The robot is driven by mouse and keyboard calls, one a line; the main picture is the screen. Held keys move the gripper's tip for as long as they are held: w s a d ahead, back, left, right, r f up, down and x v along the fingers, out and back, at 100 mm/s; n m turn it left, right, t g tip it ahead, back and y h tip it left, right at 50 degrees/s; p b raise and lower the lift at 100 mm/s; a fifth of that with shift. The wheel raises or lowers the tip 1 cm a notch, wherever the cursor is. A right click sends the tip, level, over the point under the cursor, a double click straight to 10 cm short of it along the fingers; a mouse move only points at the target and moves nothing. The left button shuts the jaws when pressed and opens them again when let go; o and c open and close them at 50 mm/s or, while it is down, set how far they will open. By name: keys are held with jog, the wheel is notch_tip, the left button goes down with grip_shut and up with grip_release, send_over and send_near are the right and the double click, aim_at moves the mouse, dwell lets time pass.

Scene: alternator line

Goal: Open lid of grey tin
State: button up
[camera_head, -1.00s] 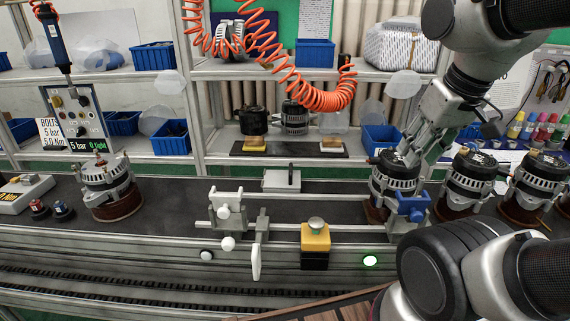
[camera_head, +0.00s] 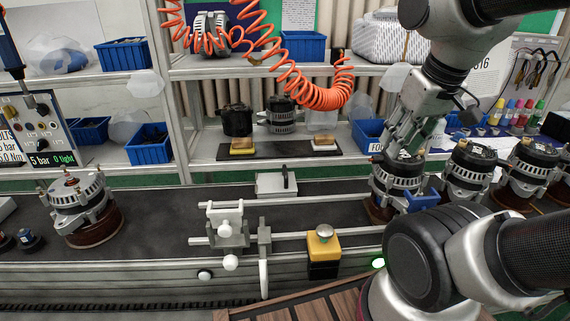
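A small grey box with an upright black handle (camera_head: 277,184), the only thing here that resembles a grey tin, sits at the back of the dark conveyor, in the middle of the picture. Its top looks closed. My gripper (camera_head: 407,146) is to its right and higher in the picture, in front of the shelf and just above an alternator (camera_head: 396,176). Its fingers look apart, with nothing seen between them. Whether they touch the alternator cannot be told. My arm hides part of the right side.
A clamp fixture (camera_head: 230,226) and a yellow button box (camera_head: 323,246) stand in front of the grey box. An alternator (camera_head: 82,208) stands at left, several more at right. Orange coiled hose (camera_head: 318,97) hangs above.

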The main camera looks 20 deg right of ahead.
jog(key=f, duration=0.1)
jog(key=m+g+y, duration=0.2)
jog(key=g, duration=0.2)
send_near(286, 170)
jog(key=f, duration=0.4)
jog(key=a+f, duration=0.1)
jog(key=f, duration=0.3)
jog(key=shift+a+f, duration=0.1)
jog(key=shift+a, duration=0.1)
jog(key=shift+c, duration=0.4)
grip_shut()
